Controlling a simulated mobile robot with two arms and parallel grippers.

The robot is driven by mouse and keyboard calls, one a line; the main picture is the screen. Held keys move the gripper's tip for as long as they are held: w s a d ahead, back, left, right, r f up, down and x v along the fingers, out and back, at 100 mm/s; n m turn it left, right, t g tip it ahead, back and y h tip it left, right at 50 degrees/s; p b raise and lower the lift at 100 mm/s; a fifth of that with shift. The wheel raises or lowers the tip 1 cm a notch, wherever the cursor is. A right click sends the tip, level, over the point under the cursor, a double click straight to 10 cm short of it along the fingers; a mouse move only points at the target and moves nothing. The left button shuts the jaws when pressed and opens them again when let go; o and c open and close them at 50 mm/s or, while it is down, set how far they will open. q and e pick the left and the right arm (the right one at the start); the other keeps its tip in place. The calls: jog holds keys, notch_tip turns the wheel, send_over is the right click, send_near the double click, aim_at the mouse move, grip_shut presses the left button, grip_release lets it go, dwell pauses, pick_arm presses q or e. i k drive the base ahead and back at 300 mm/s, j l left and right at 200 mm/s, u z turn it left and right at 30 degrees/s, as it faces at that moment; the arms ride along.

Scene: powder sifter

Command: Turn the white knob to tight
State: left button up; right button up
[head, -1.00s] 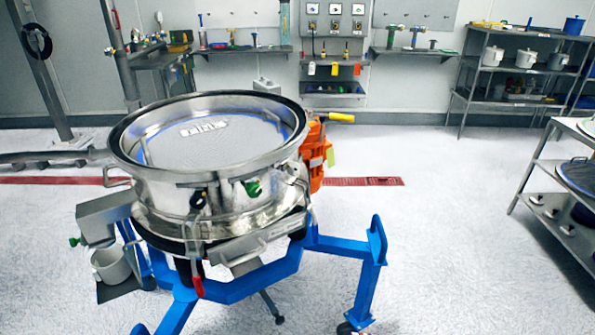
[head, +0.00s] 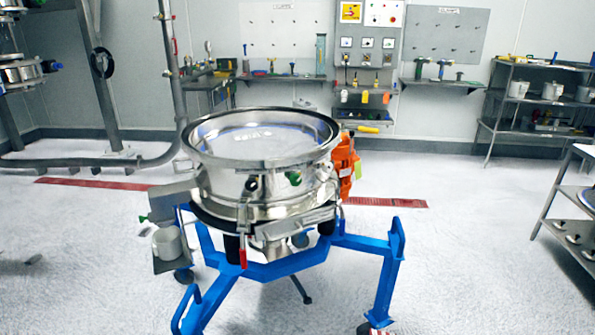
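The steel powder sifter (head: 262,190) stands on a blue wheeled frame (head: 345,243) at the centre of the head view. Its round top shows a mesh inside a dark rim. A green knob (head: 293,177) and a dark knob (head: 252,183) are on its front, and a red handle (head: 243,258) hangs below. Neither of my grippers is in view.
A shelf rack (head: 528,110) stands at the back right and a steel cart (head: 556,205) at the right edge. The floor between is open.

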aim_at(326, 166)
jog(key=i+l+u, duration=0.15)
jog(key=l+u, duration=0.2)
jog(key=i+l+u, duration=0.15)
jog(key=l+u, duration=0.25)
jog(key=i+l+u, duration=0.1)
jog(key=l+u, duration=0.25)
jog(key=j, duration=0.1)
